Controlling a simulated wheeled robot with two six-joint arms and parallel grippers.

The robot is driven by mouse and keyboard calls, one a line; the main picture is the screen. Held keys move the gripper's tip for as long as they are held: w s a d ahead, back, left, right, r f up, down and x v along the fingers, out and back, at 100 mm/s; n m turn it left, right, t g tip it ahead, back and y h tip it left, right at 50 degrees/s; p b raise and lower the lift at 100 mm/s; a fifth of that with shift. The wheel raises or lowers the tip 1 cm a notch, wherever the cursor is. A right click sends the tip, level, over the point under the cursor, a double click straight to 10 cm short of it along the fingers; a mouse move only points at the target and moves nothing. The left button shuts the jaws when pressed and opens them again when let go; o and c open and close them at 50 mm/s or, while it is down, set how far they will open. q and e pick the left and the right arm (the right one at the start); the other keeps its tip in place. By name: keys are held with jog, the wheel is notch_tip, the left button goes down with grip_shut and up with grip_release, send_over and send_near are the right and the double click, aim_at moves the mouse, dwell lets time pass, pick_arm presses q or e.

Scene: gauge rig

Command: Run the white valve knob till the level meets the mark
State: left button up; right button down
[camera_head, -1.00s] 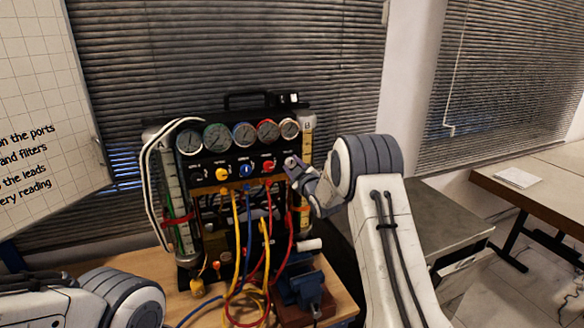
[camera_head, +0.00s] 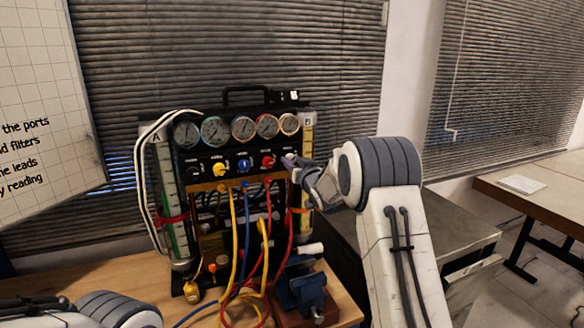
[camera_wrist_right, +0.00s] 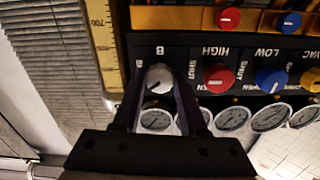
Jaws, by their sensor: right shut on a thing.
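The white valve knob (camera_wrist_right: 158,80) is on the black panel beside a letter B, between the fingers of my right gripper (camera_wrist_right: 157,92), which is shut on it. The wrist picture is upside down. In the head view my right gripper (camera_head: 296,165) reaches the right end of the knob row from the right. Tube B (camera_head: 308,142) stands at the rig's right side, with an orange band (camera_head: 299,210) low on it. Its yellow scale also shows in the wrist view (camera_wrist_right: 99,45). I cannot make out the liquid level in it. My left gripper is out of view.
Red (camera_head: 267,161), blue (camera_head: 244,165) and yellow (camera_head: 219,168) knobs sit left of the white one, under several round gauges (camera_head: 243,127). Coloured hoses (camera_head: 236,245) hang in front. A blue vise (camera_head: 304,285) stands on the wooden bench (camera_head: 345,300). Tube A (camera_head: 166,190) stands at left.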

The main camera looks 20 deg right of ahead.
jog(key=m, duration=0.3)
jog(key=shift+m, duration=2.4)
jog(key=shift+c, duration=2.2)
grip_release()
jog(key=s+b, duration=0.4)
jog(key=s, duration=0.6)
jog(key=shift+s+d, duration=0.2)
jog(key=shift+s, duration=0.05)
